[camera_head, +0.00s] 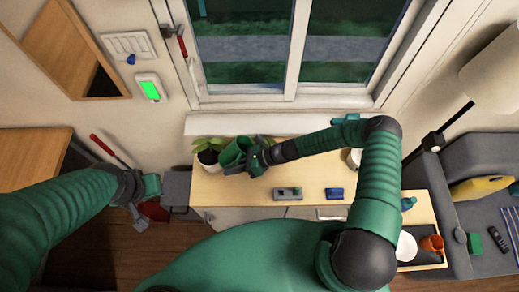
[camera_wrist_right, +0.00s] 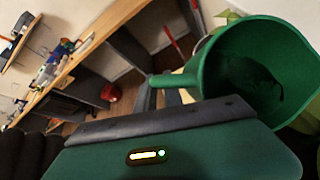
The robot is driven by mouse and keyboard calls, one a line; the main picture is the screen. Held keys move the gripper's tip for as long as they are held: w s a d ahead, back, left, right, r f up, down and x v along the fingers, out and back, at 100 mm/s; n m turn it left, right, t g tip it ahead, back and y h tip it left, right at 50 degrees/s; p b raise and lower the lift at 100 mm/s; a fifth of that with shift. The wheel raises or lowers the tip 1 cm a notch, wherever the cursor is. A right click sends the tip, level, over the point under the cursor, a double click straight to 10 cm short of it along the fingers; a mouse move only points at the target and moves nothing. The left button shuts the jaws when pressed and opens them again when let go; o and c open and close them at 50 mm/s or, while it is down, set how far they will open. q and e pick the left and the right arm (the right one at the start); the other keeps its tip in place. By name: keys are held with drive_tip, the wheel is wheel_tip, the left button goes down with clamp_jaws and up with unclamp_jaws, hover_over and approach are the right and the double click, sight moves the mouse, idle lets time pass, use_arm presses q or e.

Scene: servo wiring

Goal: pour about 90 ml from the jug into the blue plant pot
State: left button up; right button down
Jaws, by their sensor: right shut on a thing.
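The green jug (camera_head: 235,152) is tilted in the head view, above the left end of the wooden counter. My right gripper (camera_head: 257,160) is shut on it. In the right wrist view the jug (camera_wrist_right: 262,70) shows its wide mouth and dark inside, with its handle toward the gripper. A leafy plant in a pale pot (camera_head: 208,158) stands just left of the jug, partly covered by it. More leaves show behind the jug; their pot is hidden. I cannot make out a blue plant pot. My left gripper (camera_head: 143,200) is at the left, away from the counter; its jaw state is unclear.
On the counter (camera_head: 235,195) lie a grey device (camera_head: 288,193) and a small blue item (camera_head: 334,193). A white bowl (camera_head: 406,246) and an orange cup (camera_head: 432,243) stand on a tray at the right. The window is behind.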

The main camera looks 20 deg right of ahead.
drive_tip(key=shift+w+n+y, duration=0.2)
drive_tip(key=shift+n+y, duration=0.1)
drive_tip(key=shift+n, duration=0.1)
drive_tip(key=shift+r+n+y+b, duration=0.1)
drive_tip(key=shift+n+y+b, duration=0.3)
drive_tip(key=shift+b, duration=0.3)
drive_tip(key=shift+s+g+y+b, duration=0.1)
drive_tip(key=shift+g+y+b, duration=0.2)
drive_tip(key=shift+y+b, duration=0.1)
drive_tip(key=shift+s+d+n+b, duration=0.1)
drive_tip(key=shift+d+n+b, duration=0.1)
drive_tip(key=shift+n+b, duration=0.25)
drive_tip(key=shift+d+r+y+b, duration=0.1)
drive_tip(key=shift+d+y+b, duration=0.1)
drive_tip(key=shift+y+b, duration=0.25)
drive_tip(key=shift+r, duration=0.1)
drive_tip(key=shift+r+y, duration=0.2)
drive_tip(key=shift+y, duration=0.15)
